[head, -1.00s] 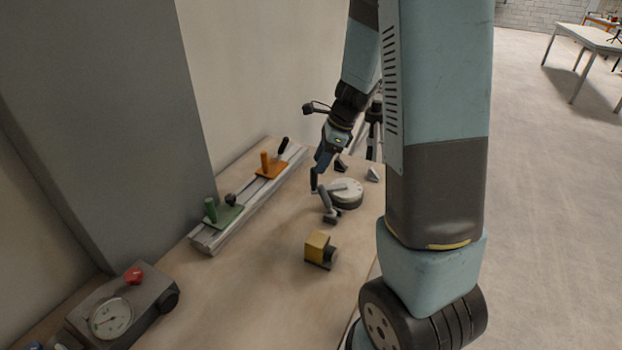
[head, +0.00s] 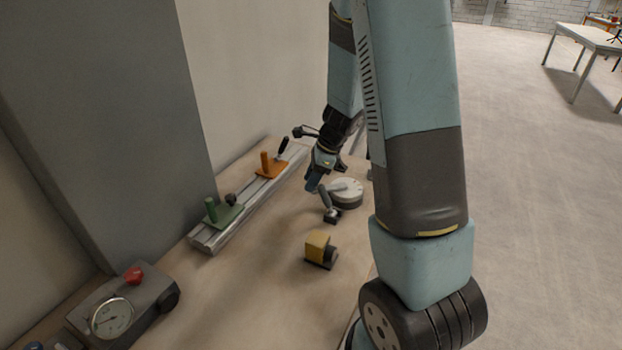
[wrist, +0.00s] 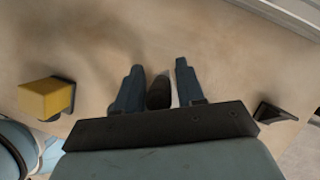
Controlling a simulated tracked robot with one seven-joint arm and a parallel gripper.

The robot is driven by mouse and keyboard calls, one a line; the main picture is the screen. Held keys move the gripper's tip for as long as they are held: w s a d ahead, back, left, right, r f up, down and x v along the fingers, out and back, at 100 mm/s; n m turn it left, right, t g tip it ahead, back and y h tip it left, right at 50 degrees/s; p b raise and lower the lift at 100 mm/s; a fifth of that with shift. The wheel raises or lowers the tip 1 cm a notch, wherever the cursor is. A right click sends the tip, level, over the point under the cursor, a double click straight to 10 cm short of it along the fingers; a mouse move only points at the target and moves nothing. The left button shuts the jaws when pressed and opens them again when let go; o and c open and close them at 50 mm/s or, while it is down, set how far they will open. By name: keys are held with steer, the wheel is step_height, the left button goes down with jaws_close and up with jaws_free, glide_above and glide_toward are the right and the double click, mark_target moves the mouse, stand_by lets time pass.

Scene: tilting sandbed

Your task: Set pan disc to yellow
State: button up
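A pale round disc (head: 346,192) with small marks on its rim sits on the bench; I cannot make out a yellow mark on it. A dark lever handle (head: 325,198) on a small base stands against its near left side. My gripper (head: 312,186) is low over this handle, pointing down. In the wrist view my gripper (wrist: 160,75) is open, with its two blue fingers apart. A dark rounded handle end (wrist: 159,93) shows between them, and I cannot tell whether either finger touches it. The disc is largely hidden in the wrist view.
A yellow block (head: 317,245) with a dark knob stands nearer me and shows in the wrist view (wrist: 45,98). A rail (head: 205,240) with green (head: 223,213) and orange (head: 270,168) slides runs along the left. A gauge box (head: 145,300) sits at front left.

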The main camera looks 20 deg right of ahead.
jaws_close()
steer(key=shift+w, duration=0.15)
stand_by(0.4)
steer(key=w+m, duration=0.1)
steer(key=w+m+t, duration=0.1)
steer(key=m, duration=0.1)
steer(key=shift+w+d+h, duration=0.3)
steer(key=shift+w+d, duration=0.05)
steer(key=w+m, duration=0.1)
steer(key=w+d+m+t, duration=0.1)
steer(key=m, duration=0.1)
steer(key=shift+w+d+h, duration=0.15)
steer(key=shift+h, duration=0.15)
steer(key=shift+w+d, duration=0.55)
steer(key=shift+w, duration=0.05)
